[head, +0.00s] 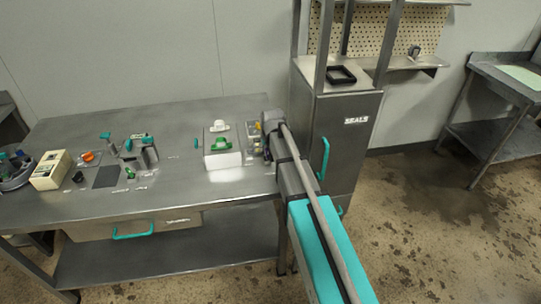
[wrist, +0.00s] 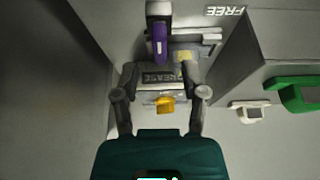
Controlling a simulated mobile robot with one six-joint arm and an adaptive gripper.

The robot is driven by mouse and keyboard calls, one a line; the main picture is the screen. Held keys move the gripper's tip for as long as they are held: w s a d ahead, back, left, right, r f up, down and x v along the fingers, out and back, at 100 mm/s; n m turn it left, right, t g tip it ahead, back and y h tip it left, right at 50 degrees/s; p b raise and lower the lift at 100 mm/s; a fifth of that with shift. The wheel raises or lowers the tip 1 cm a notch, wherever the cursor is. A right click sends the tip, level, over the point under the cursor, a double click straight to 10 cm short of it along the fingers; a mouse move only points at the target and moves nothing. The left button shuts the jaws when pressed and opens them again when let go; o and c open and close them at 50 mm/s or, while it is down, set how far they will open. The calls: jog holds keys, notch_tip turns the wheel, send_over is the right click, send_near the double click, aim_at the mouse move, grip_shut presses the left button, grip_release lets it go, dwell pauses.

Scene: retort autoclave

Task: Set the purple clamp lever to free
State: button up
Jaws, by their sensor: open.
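The purple clamp lever (wrist: 160,40) shows at the top of the wrist view, upright in the picture on a grey mount. A white FREE label (wrist: 225,11), upside down in the picture, is to its right. My gripper (wrist: 158,72) is open, with one finger on each side of the view and the lever ahead between the fingertip directions. Nothing is held, and I see no contact with the lever. In the head view my gripper (head: 271,122) is over the table's right end, and my arm hides most of the clamp there.
A yellow part (wrist: 165,104) and a dark label plate (wrist: 166,78) lie between the fingers. Green and white parts (wrist: 300,95) sit at right. In the head view, the steel table (head: 150,195) holds several devices; a SEALS cabinet (head: 345,140) stands close on the right.

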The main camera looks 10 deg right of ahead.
aim_at(268, 151)
jog(key=shift+b+x, duration=1.35)
jog(key=shift+x, duration=0.4)
grip_shut()
jog(key=shift+d, duration=0.4)
jog(key=shift+a, duration=0.2)
jog(key=shift+d, duration=0.1)
